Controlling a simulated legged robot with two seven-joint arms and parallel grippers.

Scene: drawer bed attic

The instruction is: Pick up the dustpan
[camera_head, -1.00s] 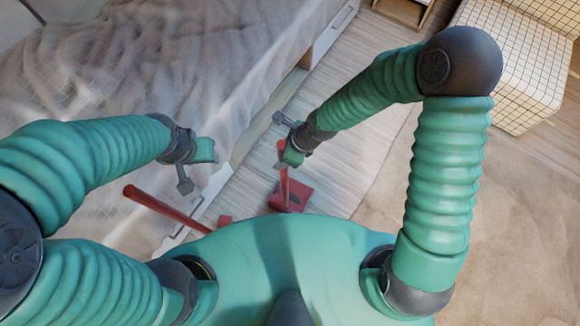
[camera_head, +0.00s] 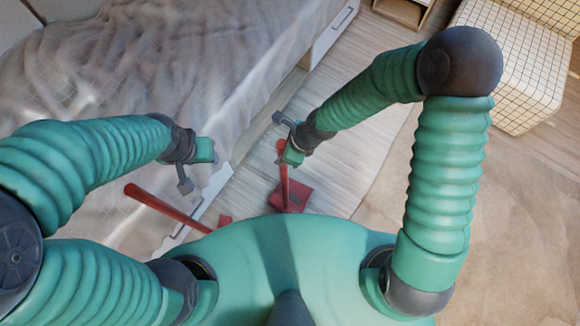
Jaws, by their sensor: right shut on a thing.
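The red dustpan (camera_head: 290,196) has its pan low over the light wood floor, just beyond my body, with its handle pointing up. I cannot tell whether the pan touches the floor. My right gripper (camera_head: 287,152) is shut on the upper part of the dustpan's handle and hides some of it. My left gripper (camera_head: 199,165) is in front of the bed, holding nothing that I can see; whether its jaws are open does not show clearly.
A second red stick-like tool (camera_head: 165,208) leans beside the bed (camera_head: 175,75), its lower end partly hidden by my body. A checked seat (camera_head: 520,65) stands at the far right. A beige rug (camera_head: 490,220) lies on the right with clear floor.

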